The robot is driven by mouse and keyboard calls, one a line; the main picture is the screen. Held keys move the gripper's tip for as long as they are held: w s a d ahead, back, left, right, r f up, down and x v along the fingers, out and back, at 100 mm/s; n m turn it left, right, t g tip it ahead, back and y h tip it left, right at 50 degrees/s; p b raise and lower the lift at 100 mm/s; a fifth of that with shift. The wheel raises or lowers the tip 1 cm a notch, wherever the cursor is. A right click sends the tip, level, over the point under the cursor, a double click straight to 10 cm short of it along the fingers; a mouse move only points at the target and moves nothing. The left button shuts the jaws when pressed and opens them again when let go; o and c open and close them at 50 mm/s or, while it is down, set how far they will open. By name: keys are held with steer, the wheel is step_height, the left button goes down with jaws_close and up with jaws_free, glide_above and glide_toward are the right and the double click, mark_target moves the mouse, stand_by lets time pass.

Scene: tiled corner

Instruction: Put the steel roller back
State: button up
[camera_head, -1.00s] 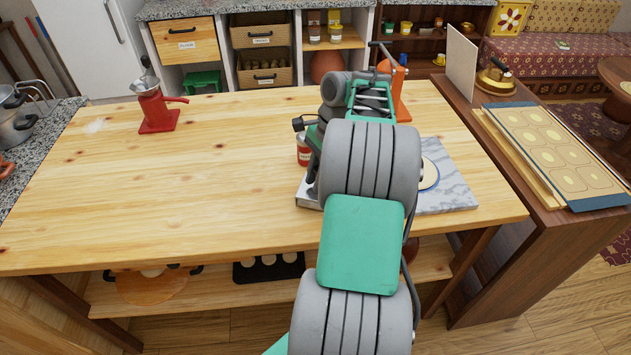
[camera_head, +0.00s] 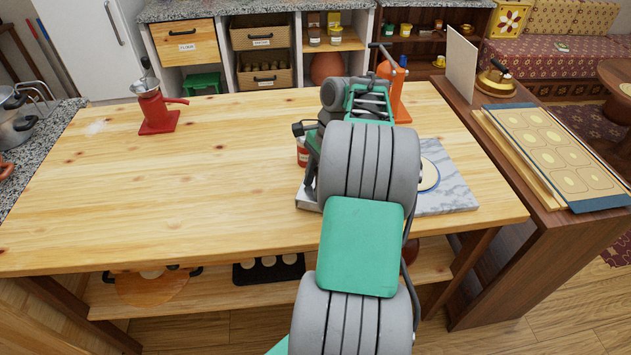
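I cannot make out the steel roller; my arm hides much of the work area. My gripper (camera_head: 310,178) is mostly hidden behind my arm. Only a dark part of it shows, low over the left edge of the marble slab (camera_head: 452,186). Its fingertips and anything between them are hidden. A pale round piece (camera_head: 430,175) with a blue rim lies on the slab, partly covered by my arm. An orange stand (camera_head: 398,100) with a dark crossbar on top stands behind my arm.
A red grinder (camera_head: 157,112) stands at the table's back left. A red tin (camera_head: 302,152) stands close beside my gripper. The wooden table (camera_head: 180,200) is clear on its left and middle. A patterned board (camera_head: 550,150) lies on the side counter at right.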

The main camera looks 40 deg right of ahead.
steer(key=shift+s+f, duration=0.1)
steer(key=shift+s, duration=0.05)
steer(key=w+p+v, duration=0.1)
steer(key=p+v, duration=0.6)
steer(key=v, duration=0.6)
steer(key=w+a+r+n+h, duration=0.1)
steer(key=a+r+n, duration=0.15)
steer(key=a, duration=0.35)
steer(key=w+a+r+n+t, duration=0.1)
steer(key=a+n, duration=0.3)
steer(key=a, duration=0.3)
steer(key=w+a+r+n+h, duration=0.1)
steer(key=w+a+r+n, duration=0.15)
steer(key=a, duration=0.35)
steer(key=s+a+f+n+t+h, duration=0.1)
steer(key=s+a+f+n+t, duration=0.2)
steer(key=s+a+n, duration=0.6)
steer(key=shift+a+n, duration=0.8)
steer(key=shift+n, duration=0.4)
steer(key=shift+f, duration=0.1)
steer(key=shift+d, duration=0.1)
